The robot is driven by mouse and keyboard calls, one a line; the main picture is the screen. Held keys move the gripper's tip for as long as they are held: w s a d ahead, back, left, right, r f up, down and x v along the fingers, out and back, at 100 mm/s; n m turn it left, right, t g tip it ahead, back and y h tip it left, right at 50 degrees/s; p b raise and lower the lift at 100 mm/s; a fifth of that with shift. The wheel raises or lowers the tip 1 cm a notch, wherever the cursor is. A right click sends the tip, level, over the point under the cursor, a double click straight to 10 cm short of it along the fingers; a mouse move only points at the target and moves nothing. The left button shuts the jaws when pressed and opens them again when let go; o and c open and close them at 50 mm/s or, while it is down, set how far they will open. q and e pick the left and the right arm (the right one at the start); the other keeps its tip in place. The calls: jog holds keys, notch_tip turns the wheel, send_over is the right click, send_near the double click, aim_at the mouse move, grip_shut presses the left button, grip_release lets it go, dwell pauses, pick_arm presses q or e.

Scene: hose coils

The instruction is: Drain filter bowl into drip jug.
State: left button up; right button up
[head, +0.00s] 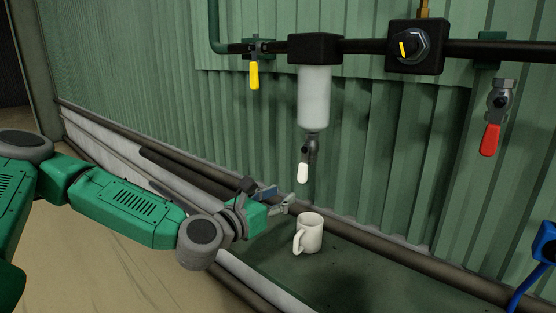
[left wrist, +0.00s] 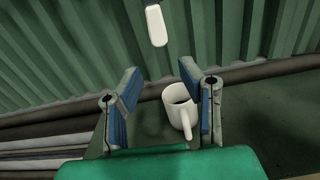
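The filter bowl (head: 314,97), a pale translucent cylinder, hangs under a black head on the pipe. Below it is a small dark drain valve (head: 309,148) with a white lever (head: 303,173) pointing down; the lever also shows in the left wrist view (left wrist: 155,25). The drip jug, a white mug (head: 313,233), stands upright on the green ledge below the drain, handle toward my side. Its inside looks dark in the left wrist view (left wrist: 178,117). My left gripper (head: 284,198) is open and empty, left of and above the mug, below the lever. My right gripper is not in view.
A yellow-handled valve (head: 254,75) and a black regulator with a yellow mark (head: 415,47) sit on the pipe. A red-handled valve (head: 491,138) hangs at right. A blue fitting with hose (head: 545,243) is at the right edge. The ledge (head: 390,275) right of the mug is clear.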

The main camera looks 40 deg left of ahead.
pick_arm(q)
jog(key=w, duration=0.7)
jog(key=shift+w+d, duration=0.15)
jog(key=shift+d, duration=0.15)
jog(key=shift+w+b, duration=0.15)
jog(key=shift+b, duration=0.25)
jog(key=shift+r, duration=0.1)
grip_shut()
jog(key=a+r+m+p, duration=0.8)
jog(key=m+p, duration=0.4)
jog(key=m, duration=0.5)
jog(key=shift+w+m+p, duration=0.25)
jog(key=shift+m+p, duration=0.1)
jog(key=shift+m, duration=0.05)
